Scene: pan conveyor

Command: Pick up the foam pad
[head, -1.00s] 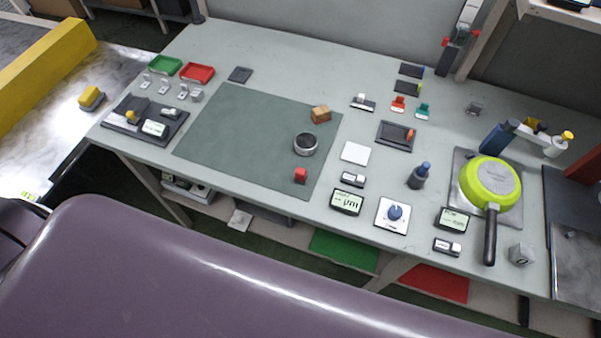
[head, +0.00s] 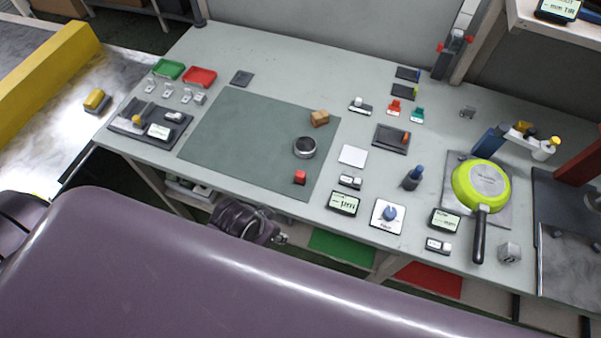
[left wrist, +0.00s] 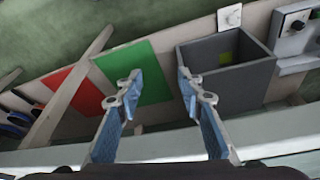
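Two flat squares could be the foam pad, and I cannot tell which it is: a small dark grey pad (head: 242,78) at the table's back left, beside the red tray, and a white square (head: 353,155) right of the green mat. Both lie flat with nothing on them. My left gripper (head: 282,239) shows small at the table's front edge, below the mat and apart from both squares. In the left wrist view, its two blue-padded fingers (left wrist: 158,86) are spread with nothing between them. My right gripper is in neither view.
The green mat (head: 225,135) holds a wooden block (head: 320,118), a round dark gauge (head: 304,147) and a red cube (head: 300,177). A green pan (head: 481,187) stands at the right. Under the table are a grey bin (left wrist: 253,88) and a green panel (left wrist: 150,82).

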